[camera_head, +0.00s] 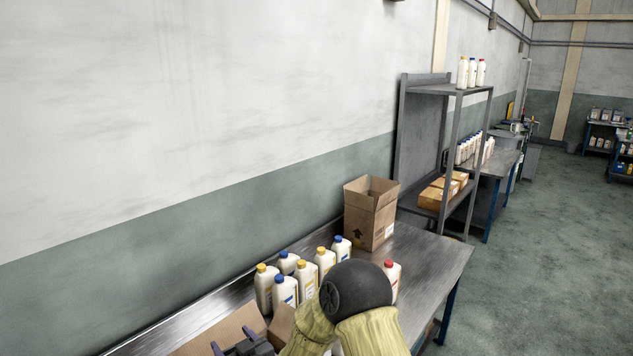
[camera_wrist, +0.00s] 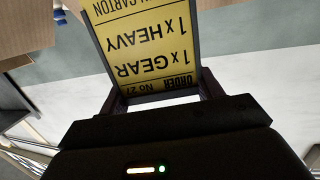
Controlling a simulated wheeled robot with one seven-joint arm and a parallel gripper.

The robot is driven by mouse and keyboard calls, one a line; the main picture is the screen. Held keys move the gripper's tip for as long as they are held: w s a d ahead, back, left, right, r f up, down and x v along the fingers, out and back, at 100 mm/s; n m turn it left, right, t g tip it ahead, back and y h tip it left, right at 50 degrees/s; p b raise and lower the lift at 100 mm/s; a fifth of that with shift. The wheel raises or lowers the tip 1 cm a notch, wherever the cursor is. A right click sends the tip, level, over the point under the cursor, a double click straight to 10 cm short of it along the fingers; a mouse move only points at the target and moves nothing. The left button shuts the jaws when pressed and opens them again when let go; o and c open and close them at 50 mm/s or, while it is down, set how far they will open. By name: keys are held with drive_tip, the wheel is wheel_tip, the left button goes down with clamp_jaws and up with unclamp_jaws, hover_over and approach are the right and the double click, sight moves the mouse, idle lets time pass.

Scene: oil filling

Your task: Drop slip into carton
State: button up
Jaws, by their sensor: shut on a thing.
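A yellow order slip (camera_wrist: 143,45) with black print is held in my gripper (camera_wrist: 158,93) in the wrist view; the print reads upside down. My gripper is shut on the slip. In the head view, the dark end of my gripper (camera_head: 243,345) shows at the bottom edge, by an open brown carton (camera_head: 222,332) that is cut off by the frame. The slip cannot be made out there. Brown cardboard (camera_wrist: 22,28) shows at the upper left of the wrist view, beside the slip. A second open carton (camera_head: 370,215) stands upright farther along the bench.
Several white bottles (camera_head: 265,290) with yellow or blue caps stand on the metal bench (camera_head: 435,262) between the cartons. A red-capped bottle (camera_head: 392,275) stands partly behind my arm. A grey shelf rack (camera_head: 402,135) stands beyond the bench. The bench's far right end is clear.

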drive_tip(key=f+b, duration=0.1)
drive_tip(key=f, duration=0.3)
drive_tip(key=shift+s, duration=0.2)
drive_tip(key=o, duration=1.3)
drive_tip(key=shift+a, duration=0.15)
drive_tip(key=shift+c, duration=0.2)
